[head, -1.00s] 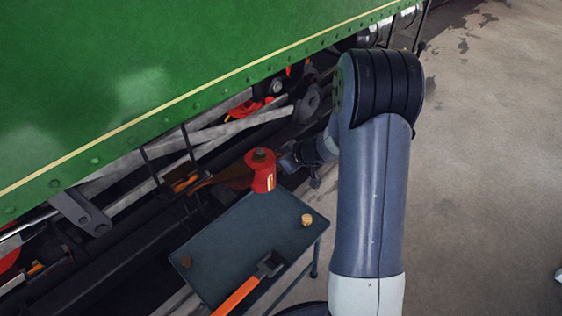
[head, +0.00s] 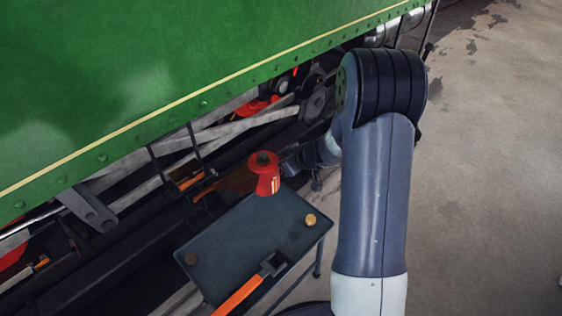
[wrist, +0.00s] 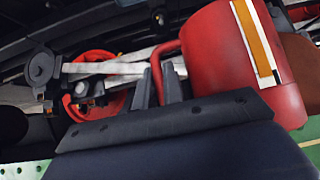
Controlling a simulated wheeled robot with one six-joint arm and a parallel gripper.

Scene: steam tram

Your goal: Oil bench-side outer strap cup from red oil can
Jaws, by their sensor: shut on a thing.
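The red oil can (head: 264,174) with an orange and white stripe is at the far edge of the small dark table in the head view. In the wrist view the can (wrist: 222,60) fills the upper right, close to my gripper (wrist: 163,82). My gripper is shut on the can's red handle. I cannot tell which part is the outer strap cup.
The green tram side (head: 150,80) overhangs the rods (head: 235,130). Open floor (head: 490,180) lies to the right.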

